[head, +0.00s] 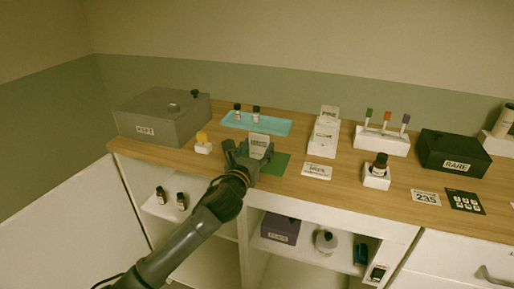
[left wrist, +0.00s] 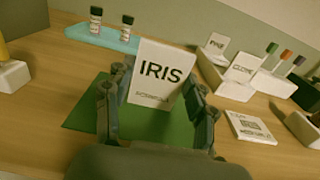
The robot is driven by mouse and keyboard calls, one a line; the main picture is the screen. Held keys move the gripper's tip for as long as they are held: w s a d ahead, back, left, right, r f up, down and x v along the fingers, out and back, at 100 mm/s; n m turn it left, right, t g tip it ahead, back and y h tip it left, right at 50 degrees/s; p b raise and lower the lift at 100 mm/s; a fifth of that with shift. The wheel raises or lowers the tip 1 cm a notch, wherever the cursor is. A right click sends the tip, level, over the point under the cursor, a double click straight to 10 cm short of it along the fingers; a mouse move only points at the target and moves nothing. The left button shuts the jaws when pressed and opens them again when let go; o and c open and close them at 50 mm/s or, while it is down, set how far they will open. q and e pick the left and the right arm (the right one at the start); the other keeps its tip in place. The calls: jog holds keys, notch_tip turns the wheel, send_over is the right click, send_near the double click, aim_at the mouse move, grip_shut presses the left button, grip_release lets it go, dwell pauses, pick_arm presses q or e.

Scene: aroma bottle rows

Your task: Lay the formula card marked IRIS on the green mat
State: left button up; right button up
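The white card marked IRIS (left wrist: 161,75) stands upright between the fingers of my left gripper (left wrist: 158,92), which appear shut on its side edges. In the head view the card (head: 259,142) shows at the tip of my left gripper (head: 250,154), its print too small to read. The green mat (head: 278,166) lies on the wooden counter beneath and behind the gripper, partly hidden by it. In the left wrist view the mat (left wrist: 155,124) shows behind and below the card. I cannot tell whether the card's lower edge touches the mat. My right gripper is out of view.
A teal tray (head: 277,127) with two small bottles lies behind the mat. A white card holder (head: 324,136) and a flat card (head: 317,171) are to its right. A small white block (head: 203,148) with a yellow top and a grey box (head: 165,118) are to its left.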

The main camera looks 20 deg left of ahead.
pick_arm(q)
jog(key=o, duration=0.4)
jog(key=shift+r, duration=0.2)
jog(key=s, duration=1.2)
jog(key=shift+a, duration=0.2)
